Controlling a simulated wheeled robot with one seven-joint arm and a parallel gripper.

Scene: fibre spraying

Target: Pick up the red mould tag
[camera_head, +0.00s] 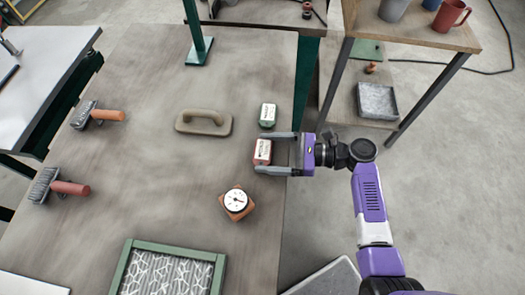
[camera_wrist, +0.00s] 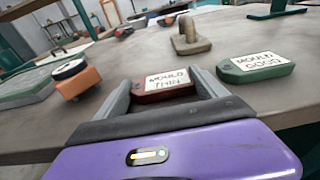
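The red mould tag (camera_head: 262,151) lies on the grey table near its right edge. It has a white label, which reads like "MOULD THIN" in the wrist view (camera_wrist: 165,84). My gripper (camera_head: 262,153) reaches in from the right with its two grey fingers open, one on each side of the tag. In the wrist view the tag sits between the fingers (camera_wrist: 164,90); whether either finger touches it I cannot tell.
A green tag (camera_head: 268,114) labelled "MOULD GOOD" lies just beyond the upper finger. A beige float (camera_head: 204,123) and an orange-based dial (camera_head: 235,201) stand nearby. A green-framed panel (camera_head: 122,268) is at the front.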

